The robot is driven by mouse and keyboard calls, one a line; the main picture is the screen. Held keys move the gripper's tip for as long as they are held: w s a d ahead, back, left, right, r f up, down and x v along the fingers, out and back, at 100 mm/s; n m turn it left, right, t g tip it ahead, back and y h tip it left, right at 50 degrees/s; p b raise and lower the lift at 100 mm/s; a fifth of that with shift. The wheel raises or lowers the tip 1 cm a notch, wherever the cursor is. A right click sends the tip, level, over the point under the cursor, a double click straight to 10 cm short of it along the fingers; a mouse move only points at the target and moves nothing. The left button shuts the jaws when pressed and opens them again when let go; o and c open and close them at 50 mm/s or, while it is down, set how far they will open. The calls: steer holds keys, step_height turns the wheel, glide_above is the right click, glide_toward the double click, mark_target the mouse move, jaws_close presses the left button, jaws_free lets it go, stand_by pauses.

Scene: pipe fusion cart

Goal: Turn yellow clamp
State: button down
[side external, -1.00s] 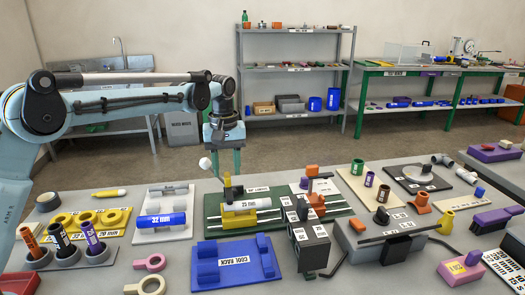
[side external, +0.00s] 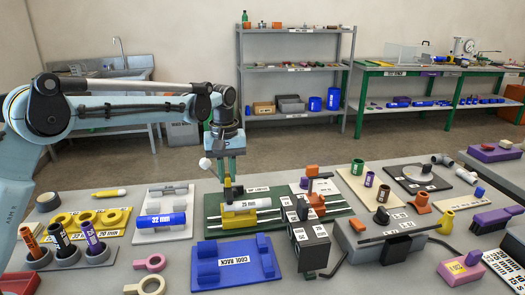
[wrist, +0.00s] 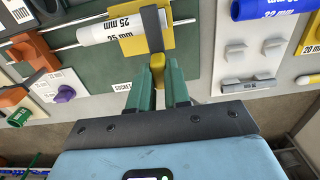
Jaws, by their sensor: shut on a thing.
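The yellow clamp (side external: 234,191) stands at the left end of the white 25 mm pipe (side external: 246,205) on the green board. In the wrist view the clamp (wrist: 167,16) is a yellow block with a grey strip across it. Its yellow knob (wrist: 157,63) is between the green fingers of my gripper (wrist: 156,76). In the side view my gripper (side external: 229,177) points down from above, shut on the knob. The fingers hide part of the knob, and its exact turn angle cannot be told.
The green board (side external: 213,222) has metal rails along it. A blue cool rack (side external: 236,264) lies in front and a grey box (side external: 308,247) stands to the right. A holder with a blue 32 mm pipe (side external: 163,220) is at the left.

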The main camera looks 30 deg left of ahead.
mark_target(227, 175)
steer(key=shift+m, duration=0.3)
steer(key=m, duration=0.3)
steer(key=shift+m, duration=0.3)
steer(key=m, duration=0.4)
steer(key=shift+m, duration=0.3)
steer(key=m, duration=0.4)
steer(key=shift+m, duration=2.5)
steer(key=c, duration=1.1)
jaws_free()
steer(key=shift+r, duration=0.15)
step_height(227, 175, up, 12)
steer(key=shift+f, duration=0.1)
